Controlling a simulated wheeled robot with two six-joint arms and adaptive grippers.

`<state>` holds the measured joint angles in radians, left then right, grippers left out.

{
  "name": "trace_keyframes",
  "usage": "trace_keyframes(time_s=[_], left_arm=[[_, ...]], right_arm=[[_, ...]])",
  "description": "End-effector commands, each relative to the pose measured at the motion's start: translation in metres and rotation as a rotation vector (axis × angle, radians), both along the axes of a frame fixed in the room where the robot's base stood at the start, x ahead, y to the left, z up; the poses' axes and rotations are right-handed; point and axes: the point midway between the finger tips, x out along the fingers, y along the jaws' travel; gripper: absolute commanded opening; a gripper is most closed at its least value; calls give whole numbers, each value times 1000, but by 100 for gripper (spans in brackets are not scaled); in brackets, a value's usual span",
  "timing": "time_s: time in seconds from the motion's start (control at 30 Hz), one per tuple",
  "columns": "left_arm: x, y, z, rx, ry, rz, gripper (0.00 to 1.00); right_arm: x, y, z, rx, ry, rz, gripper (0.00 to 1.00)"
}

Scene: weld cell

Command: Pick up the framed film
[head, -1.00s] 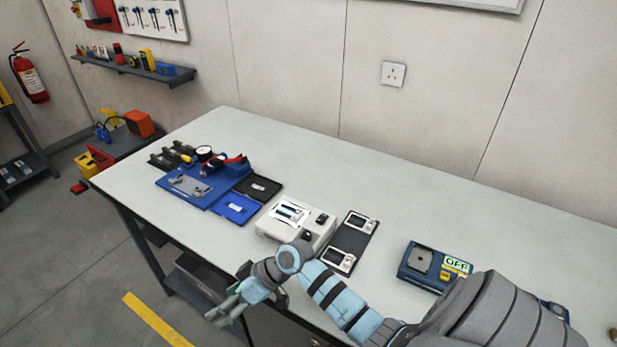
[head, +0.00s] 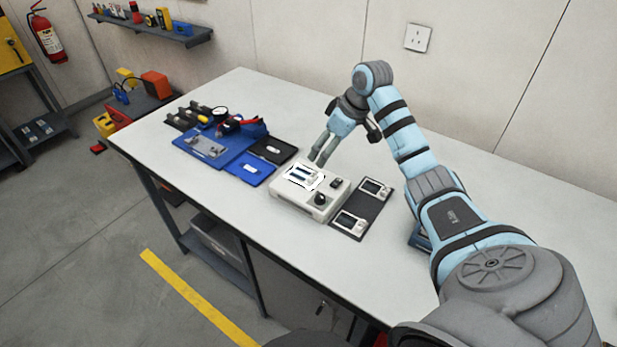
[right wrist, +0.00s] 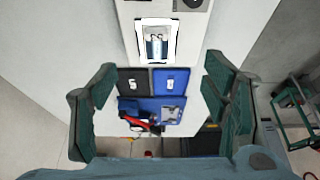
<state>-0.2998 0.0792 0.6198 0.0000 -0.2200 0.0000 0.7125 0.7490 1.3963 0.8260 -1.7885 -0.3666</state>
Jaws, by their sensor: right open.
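The framed film (head: 298,173) lies on the lit top of a cream viewer box (head: 318,210) on the table. It shows dark strips in a pale frame and also appears in the right wrist view (right wrist: 156,46), upper middle. My right gripper (head: 318,160) points down just behind the viewer, above the table and apart from the film. In the right wrist view its green-padded fingers (right wrist: 160,80) stand wide apart with nothing between them. My left gripper is not in view.
Left of the viewer are a black tray (head: 272,150), a blue tray (head: 243,169) and a blue mat (head: 190,148) with a grey plate and tools. Right of it, a dark board (head: 362,210) holds two small devices. The table's far side is mostly clear.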

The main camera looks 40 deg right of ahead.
Motion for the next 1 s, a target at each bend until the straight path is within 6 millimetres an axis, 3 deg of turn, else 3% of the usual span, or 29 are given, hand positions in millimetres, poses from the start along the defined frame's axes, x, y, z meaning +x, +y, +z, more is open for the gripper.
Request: trace_keyframes(time_s=[0.2,0.6,0.83,1.0], left_arm=[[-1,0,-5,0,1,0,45],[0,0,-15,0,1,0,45],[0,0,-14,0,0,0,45],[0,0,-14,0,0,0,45]], right_arm=[[21,8,-55,4,2,2,68],[47,8,-114,3,1,2,68],[49,8,-117,1,-1,4,68],[49,8,-117,1,-1,4,43]])
